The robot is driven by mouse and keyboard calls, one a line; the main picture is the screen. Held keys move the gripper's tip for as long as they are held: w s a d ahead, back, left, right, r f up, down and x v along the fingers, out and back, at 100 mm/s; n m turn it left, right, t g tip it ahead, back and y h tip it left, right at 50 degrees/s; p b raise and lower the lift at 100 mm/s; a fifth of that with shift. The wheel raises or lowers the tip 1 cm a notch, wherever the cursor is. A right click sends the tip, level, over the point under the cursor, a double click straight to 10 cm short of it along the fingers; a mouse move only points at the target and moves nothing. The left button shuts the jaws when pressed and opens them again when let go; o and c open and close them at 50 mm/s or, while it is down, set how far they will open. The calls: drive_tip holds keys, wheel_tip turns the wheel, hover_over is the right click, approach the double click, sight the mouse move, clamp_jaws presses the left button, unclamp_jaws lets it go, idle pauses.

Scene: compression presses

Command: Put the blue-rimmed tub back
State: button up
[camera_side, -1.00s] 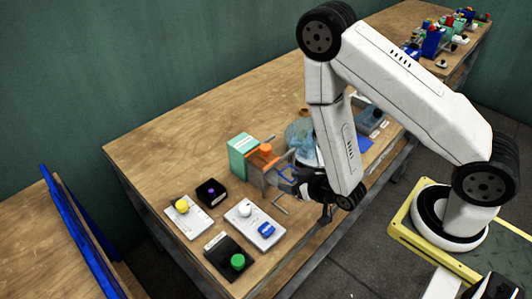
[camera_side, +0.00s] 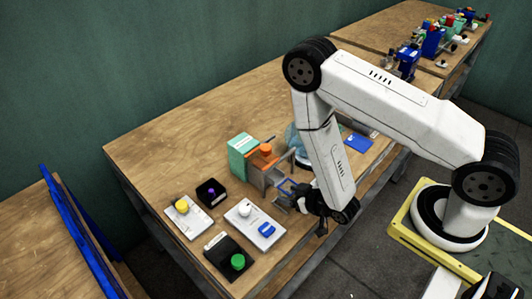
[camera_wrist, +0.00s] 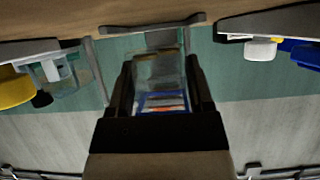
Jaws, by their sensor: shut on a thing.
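The blue-rimmed tub is clear-walled. In the side view its blue rim (camera_side: 287,186) shows at the front of the orange-and-teal press (camera_side: 243,157). My gripper (camera_side: 300,197) is shut on the tub, near the front edge of the table. In the wrist view the tub (camera_wrist: 160,72) sits between my two fingers, with its blue rim (camera_wrist: 163,98) toward my palm. My arm and gripper hide part of the tub in the side view. I cannot tell whether its bottom touches the table.
A white panel with a white knob and blue switch (camera_side: 262,238) lies front left of my gripper.

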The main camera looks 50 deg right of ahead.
drive_tip(key=shift+f, duration=0.75)
drive_tip(key=shift+f, duration=0.15)
drive_tip(key=o, duration=1.3)
drive_tip(key=shift+o, duration=0.2)
drive_tip(key=shift+v, duration=3.9)
drive_tip(key=shift+f, duration=0.15)
